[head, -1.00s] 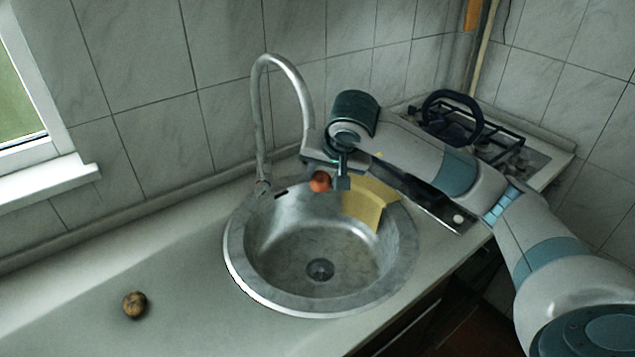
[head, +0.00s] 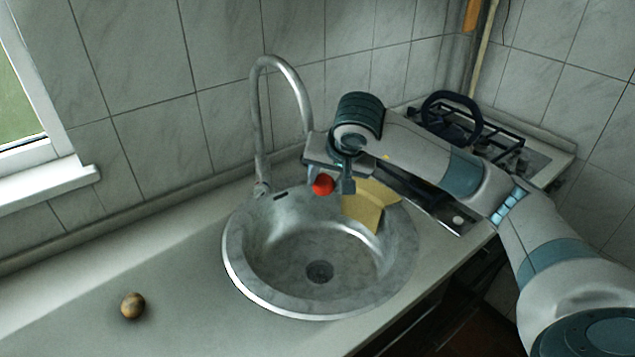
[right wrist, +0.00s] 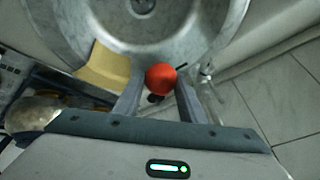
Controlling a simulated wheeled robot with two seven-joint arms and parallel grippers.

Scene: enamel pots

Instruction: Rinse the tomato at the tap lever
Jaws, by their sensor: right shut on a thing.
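The red tomato (head: 323,185) is between the fingers of my right gripper (head: 330,184), above the back rim of the round metal sink (head: 237,262). The right wrist view also shows the tomato (right wrist: 161,78) between the two fingertips, with the sink basin (right wrist: 196,40) beyond it. The right gripper is shut on it. The tall curved tap (head: 262,125) stands behind the sink, just left of the gripper. I cannot make out its lever clearly. My left gripper is not in view.
A yellow cloth (head: 364,208) lies over the sink's back right rim. A brown round item, perhaps a potato (head: 132,305), lies on the left counter. A gas hob (head: 500,150) with a dark pan-like ring is at the right. The left counter is mostly clear.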

